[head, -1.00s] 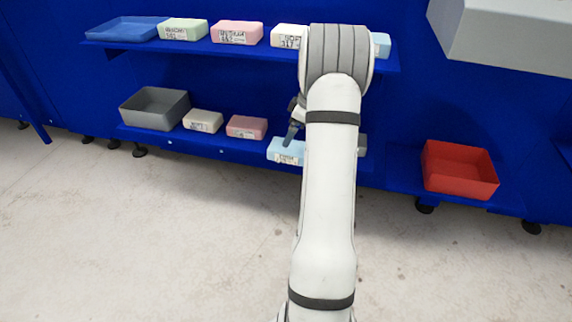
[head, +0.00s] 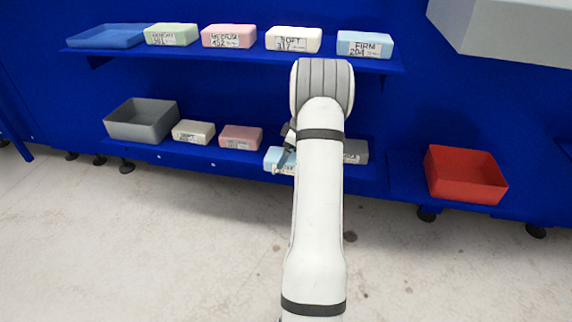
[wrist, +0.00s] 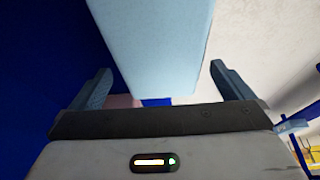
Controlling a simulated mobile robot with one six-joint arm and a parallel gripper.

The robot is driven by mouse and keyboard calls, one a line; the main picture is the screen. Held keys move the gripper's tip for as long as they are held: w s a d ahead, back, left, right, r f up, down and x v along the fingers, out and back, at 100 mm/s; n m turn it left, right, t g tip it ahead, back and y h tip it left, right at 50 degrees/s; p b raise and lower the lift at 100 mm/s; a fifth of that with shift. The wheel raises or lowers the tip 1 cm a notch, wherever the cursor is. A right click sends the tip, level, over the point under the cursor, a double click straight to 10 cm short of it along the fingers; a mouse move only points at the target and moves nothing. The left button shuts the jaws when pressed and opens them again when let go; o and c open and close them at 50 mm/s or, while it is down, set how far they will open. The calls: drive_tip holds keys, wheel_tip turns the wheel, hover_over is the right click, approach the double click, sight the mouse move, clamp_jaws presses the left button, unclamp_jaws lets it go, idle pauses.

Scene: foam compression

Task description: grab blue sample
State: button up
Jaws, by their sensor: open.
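A light blue sample (head: 273,157) lies on the lower shelf, partly hidden by my arm and gripper. My gripper (head: 288,152) is at this sample, its dark finger overlapping the sample's labelled front. In the wrist view a light blue block (wrist: 157,45) reaches down between the two open fingers of my gripper (wrist: 160,70), with a gap showing on each side. Another light blue block (head: 365,44), labelled FIRM, lies at the right end of the upper shelf, apart from my gripper.
The lower shelf also holds a grey bin (head: 142,121), a cream block (head: 194,132), a pink block (head: 240,138) and a grey block (head: 355,151). The upper shelf (head: 398,68) is above my gripper. A red bin (head: 466,174) stands at right.

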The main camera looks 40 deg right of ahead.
drive_tip(key=shift+b+x, duration=0.4)
drive_tip(key=shift+x, duration=1.2)
drive_tip(key=shift+f+b, duration=0.25)
drive_tip(key=shift+b, duration=0.1)
drive_tip(key=c, duration=0.9)
drive_tip(key=shift+r, duration=0.15)
